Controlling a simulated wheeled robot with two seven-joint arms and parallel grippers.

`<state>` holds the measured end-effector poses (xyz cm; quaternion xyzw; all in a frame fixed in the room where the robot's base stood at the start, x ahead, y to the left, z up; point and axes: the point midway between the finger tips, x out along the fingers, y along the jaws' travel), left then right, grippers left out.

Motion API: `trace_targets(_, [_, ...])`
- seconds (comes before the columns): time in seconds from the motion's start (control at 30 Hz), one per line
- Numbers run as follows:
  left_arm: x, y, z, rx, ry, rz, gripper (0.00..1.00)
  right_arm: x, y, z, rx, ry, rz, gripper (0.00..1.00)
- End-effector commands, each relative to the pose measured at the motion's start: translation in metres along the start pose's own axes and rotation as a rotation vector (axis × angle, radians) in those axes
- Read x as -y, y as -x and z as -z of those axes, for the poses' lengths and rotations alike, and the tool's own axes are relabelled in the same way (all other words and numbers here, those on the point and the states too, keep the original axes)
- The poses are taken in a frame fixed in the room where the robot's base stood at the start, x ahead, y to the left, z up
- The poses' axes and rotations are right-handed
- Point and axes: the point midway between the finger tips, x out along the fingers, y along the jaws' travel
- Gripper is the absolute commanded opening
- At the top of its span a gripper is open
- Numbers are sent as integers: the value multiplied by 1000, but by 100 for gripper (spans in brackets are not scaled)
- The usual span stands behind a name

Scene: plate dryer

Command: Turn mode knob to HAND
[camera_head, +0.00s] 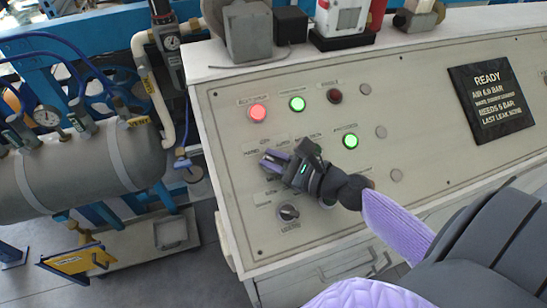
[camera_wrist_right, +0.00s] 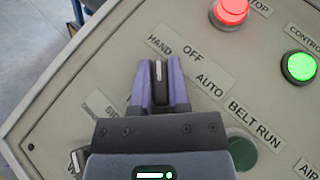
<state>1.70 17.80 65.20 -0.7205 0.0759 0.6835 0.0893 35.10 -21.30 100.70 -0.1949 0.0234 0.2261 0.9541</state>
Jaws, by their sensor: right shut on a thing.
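My right gripper (camera_head: 276,162) is over the left part of the control panel in the head view. In the right wrist view its two purple fingers (camera_wrist_right: 160,92) are shut on the mode knob (camera_wrist_right: 158,72), one on each side. The knob is dark with a white pointer line, which points up in the picture toward the HAND label (camera_wrist_right: 159,45). The OFF label (camera_wrist_right: 193,53) and the AUTO label (camera_wrist_right: 209,85) lie to the right of the line. The gripper hides the knob in the head view. My left gripper is not in view.
A lit red lamp (camera_head: 258,113) and green lamps (camera_head: 297,104) (camera_head: 350,141) are near the gripper. Another knob (camera_head: 288,212) is below it. A black READY sign (camera_head: 490,103) is at right. A grey tank (camera_head: 80,170) stands left of the panel.

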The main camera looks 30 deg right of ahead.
Motion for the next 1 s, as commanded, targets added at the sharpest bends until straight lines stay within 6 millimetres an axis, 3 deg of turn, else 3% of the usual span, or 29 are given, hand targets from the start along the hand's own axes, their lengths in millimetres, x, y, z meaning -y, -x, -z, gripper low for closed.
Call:
trace_targets(0.2, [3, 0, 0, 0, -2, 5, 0, 0, 0, 0, 1, 1, 0, 0])
trace_targets(0.23, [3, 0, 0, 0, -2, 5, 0, 0, 0, 0, 1, 1, 0, 27])
trace_targets(0.37, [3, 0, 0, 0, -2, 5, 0, 0, 0, 0, 1, 1, 0, 54])
trace_targets(0.73, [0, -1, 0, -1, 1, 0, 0, -1, 7, 1, 0, -1, 0, 56])
trace_targets(1.0, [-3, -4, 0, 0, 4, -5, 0, -1, 64, 1, -2, -3, 2, 56])
